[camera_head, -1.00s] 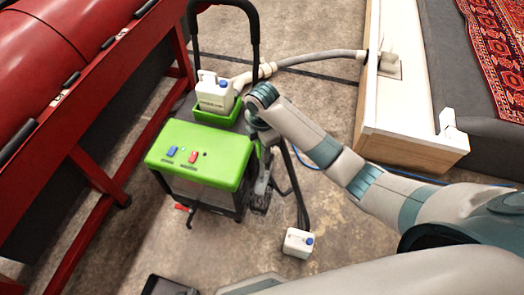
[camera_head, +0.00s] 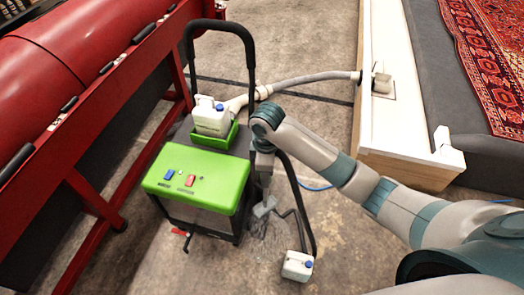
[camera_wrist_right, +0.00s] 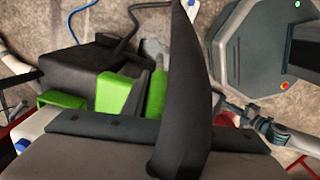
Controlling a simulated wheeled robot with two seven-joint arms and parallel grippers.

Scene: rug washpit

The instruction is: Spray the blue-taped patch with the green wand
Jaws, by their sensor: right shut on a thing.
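My right gripper (camera_head: 264,207) points down beside the machine with the green lid (camera_head: 197,178). It is small and partly hidden by my wrist in the head view. In the right wrist view one dark finger (camera_wrist_right: 183,90) fills the middle. A green grip-like piece with a grey end, which looks like the green wand (camera_wrist_right: 157,92), shows right behind that finger. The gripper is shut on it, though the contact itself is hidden. I cannot make out a blue-taped patch in either view. My left gripper is out of view.
A white jug (camera_head: 212,117) sits in a green tray on the machine. A hose (camera_head: 305,82) runs to a white-topped wall (camera_head: 385,125). A red machine (camera_head: 85,70) stands left. A patterned rug (camera_head: 495,70) lies far right.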

